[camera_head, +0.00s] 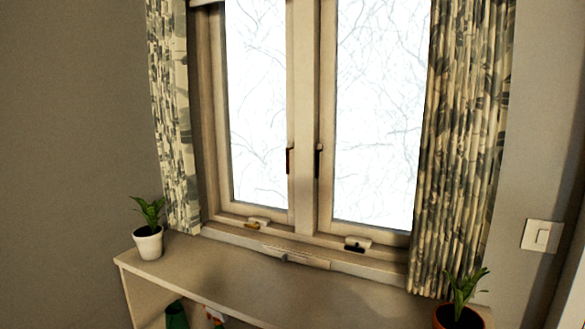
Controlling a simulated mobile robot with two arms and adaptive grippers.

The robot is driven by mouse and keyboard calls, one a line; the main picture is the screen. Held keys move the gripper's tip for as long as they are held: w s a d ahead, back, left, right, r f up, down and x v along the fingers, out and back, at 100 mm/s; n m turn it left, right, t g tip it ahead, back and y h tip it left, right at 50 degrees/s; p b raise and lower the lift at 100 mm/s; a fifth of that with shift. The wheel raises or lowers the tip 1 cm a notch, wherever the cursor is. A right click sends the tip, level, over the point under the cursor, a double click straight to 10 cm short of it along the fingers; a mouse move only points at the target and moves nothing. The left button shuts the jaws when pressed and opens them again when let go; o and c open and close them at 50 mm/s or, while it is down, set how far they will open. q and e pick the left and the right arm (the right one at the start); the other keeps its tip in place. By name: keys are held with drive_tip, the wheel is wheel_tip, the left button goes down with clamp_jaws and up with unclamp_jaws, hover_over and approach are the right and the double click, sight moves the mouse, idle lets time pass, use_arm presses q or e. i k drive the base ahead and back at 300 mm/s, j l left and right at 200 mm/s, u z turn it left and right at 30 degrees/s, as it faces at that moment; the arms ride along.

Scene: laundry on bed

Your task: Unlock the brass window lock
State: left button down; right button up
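The window has two tall panes in a pale frame. A reddish-brown lock lever (289,161) is upright on the inner side of the left sash; it may be the brass lock. A dark lever (318,161) is upright on the right sash. The levers are too small to tell locked from unlocked. Neither of my grippers is in view.
A shelf unit (225,275) stands below the window. A potted plant in a white pot (149,244) is at its left end; another in a terracotta pot (457,318) is at its right end. Patterned curtains (460,140) hang on both sides. The shelf top between the pots is clear.

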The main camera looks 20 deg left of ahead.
sight(287, 149)
drive_tip(key=i+j, duration=0.2)
drive_tip(key=j, duration=0.2)
drive_tip(key=i+j, duration=0.15)
drive_tip(key=j, duration=0.2)
drive_tip(key=i+j, duration=0.2)
drive_tip(key=j, duration=0.2)
drive_tip(key=i+j, duration=0.15)
drive_tip(key=j, duration=0.2)
drive_tip(key=i+j+z, duration=0.1)
drive_tip(key=j, duration=0.3)
drive_tip(key=i, duration=0.1)
